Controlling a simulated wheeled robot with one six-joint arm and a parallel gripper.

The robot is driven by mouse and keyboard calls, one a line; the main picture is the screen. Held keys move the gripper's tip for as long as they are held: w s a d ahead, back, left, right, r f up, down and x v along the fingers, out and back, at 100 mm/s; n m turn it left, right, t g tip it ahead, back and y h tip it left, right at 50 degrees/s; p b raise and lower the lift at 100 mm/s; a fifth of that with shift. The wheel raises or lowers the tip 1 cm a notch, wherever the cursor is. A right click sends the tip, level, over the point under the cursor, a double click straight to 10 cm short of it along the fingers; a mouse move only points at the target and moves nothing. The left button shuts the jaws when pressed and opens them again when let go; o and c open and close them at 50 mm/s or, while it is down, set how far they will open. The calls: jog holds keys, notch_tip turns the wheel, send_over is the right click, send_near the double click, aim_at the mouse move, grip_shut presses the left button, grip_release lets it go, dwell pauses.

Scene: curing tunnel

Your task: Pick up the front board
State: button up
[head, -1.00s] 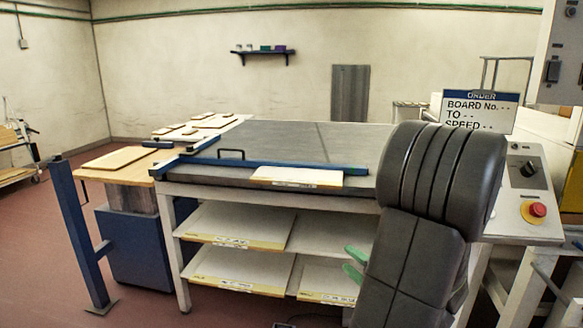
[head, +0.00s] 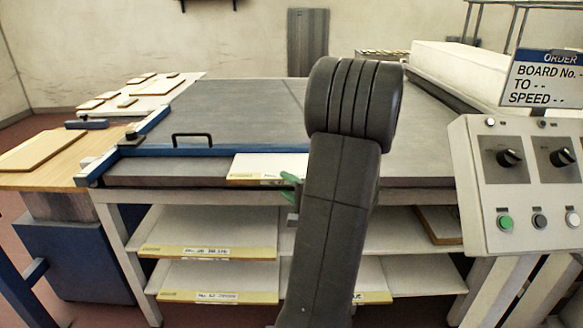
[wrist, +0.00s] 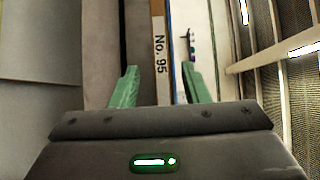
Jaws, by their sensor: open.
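The front board (head: 250,165) is a thin white board with a yellow front edge and a label. It lies flat at the front edge of the grey tabletop, just in front of the blue fence bar; its right part is hidden behind my arm. In the wrist view its labelled edge (wrist: 159,45) reads "No. 95" and lies between the fingers' lines. My gripper (wrist: 160,82) is open and empty, with green fingers on either side of that edge's line. In the head view one green finger (head: 290,180) shows by the board's front edge; whether it touches cannot be told.
The grey table (head: 250,104) carries a blue fence bar (head: 225,150) with a black handle. Shelves below hold more labelled boards (head: 205,232). A control panel (head: 520,175) stands close on the right, under an order sign (head: 545,80). A wooden side table (head: 40,160) is at left.

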aim_at(284, 181)
jog(key=x, duration=0.3)
jog(key=shift+w+a+r, duration=0.1)
jog(key=shift+w+a, duration=0.05)
grip_shut()
jog(key=shift+r, duration=0.15)
notch_tip(284, 181, up, 10)
jog(key=shift+f+p, duration=0.1)
jog(key=shift+p, duration=0.5)
